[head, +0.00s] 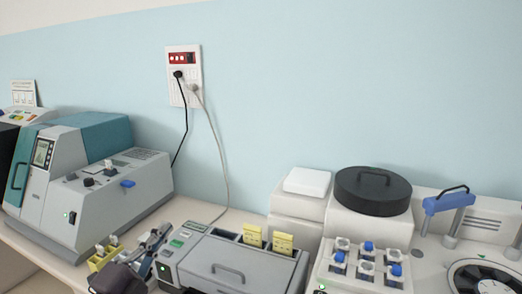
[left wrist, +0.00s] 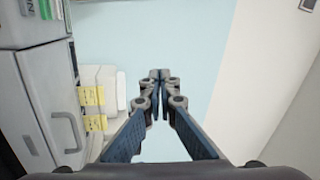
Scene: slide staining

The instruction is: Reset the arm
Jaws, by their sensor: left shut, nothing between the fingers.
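My left gripper (head: 158,236) comes in at the bottom of the head view, in front of the grey slide stainer (head: 228,262). In the left wrist view its two fingers (left wrist: 157,76) meet at their tips, shut with nothing between them. They point toward the pale blue wall, and the stainer (left wrist: 32,97) is on the left of that view. My right gripper does not show in either view.
Two yellow slide racks (head: 282,243) sit in the stainer's back slots. A teal and grey machine (head: 110,190) stands at left, with a small yellow rack (head: 103,256) in front. A white unit with a black round lid (head: 373,188) stands at right. Cables hang from the wall socket (head: 184,75).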

